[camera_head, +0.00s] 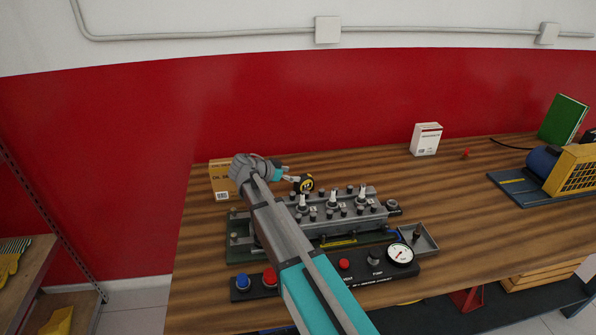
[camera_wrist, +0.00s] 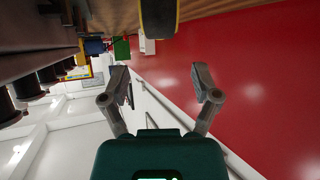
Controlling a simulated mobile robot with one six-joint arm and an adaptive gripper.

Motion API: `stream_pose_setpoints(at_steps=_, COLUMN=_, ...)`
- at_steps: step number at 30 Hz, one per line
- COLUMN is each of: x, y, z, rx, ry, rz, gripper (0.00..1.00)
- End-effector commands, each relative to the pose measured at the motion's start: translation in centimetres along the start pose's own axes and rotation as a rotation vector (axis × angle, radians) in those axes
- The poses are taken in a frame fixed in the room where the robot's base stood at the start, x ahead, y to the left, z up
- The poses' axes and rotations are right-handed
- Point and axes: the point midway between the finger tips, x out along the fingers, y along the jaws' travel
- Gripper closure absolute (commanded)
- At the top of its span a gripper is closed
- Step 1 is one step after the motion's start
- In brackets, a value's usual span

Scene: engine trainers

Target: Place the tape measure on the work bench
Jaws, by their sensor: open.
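The tape measure (camera_head: 304,183), black and yellow, is just behind the engine trainer on the wooden work bench (camera_head: 365,170). It appears to rest on the bench top, though its underside is hidden. My gripper (camera_head: 288,173) is immediately left of it in the head view. In the wrist view, the tape measure (camera_wrist: 158,16) is cut off by the top edge, beyond my fingertips. My gripper (camera_wrist: 162,84) is open there, with nothing between its fingers.
The engine trainer (camera_head: 335,209) stands in front of the tape measure, partly hidden by my arm. A cardboard box (camera_head: 221,181) is left of my wrist. A white box (camera_head: 426,139) stands toward the back. A red wall (camera_head: 290,115) rises behind.

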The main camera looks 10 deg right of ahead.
Motion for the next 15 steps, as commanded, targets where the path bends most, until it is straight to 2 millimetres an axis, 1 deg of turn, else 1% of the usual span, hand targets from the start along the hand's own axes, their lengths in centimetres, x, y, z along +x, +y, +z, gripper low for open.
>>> stream_pose_setpoints(at_steps=1, x=-1.0, y=0.1, z=-0.3, rx=-0.001, ry=0.0, rz=0.0, gripper=0.21)
stream_pose_setpoints(at_steps=6, x=-2.6, y=0.0, z=-0.2, rx=-0.001, ry=0.0, rz=-0.001, gripper=0.21)
stream_pose_setpoints(at_steps=10, x=-3.2, y=0.0, z=-0.1, rx=0.0, ry=0.0, rz=0.001, gripper=0.21)
stream_pose_setpoints(at_steps=15, x=-3.3, y=0.0, z=0.0, rx=0.001, ry=0.0, rz=0.001, gripper=0.21)
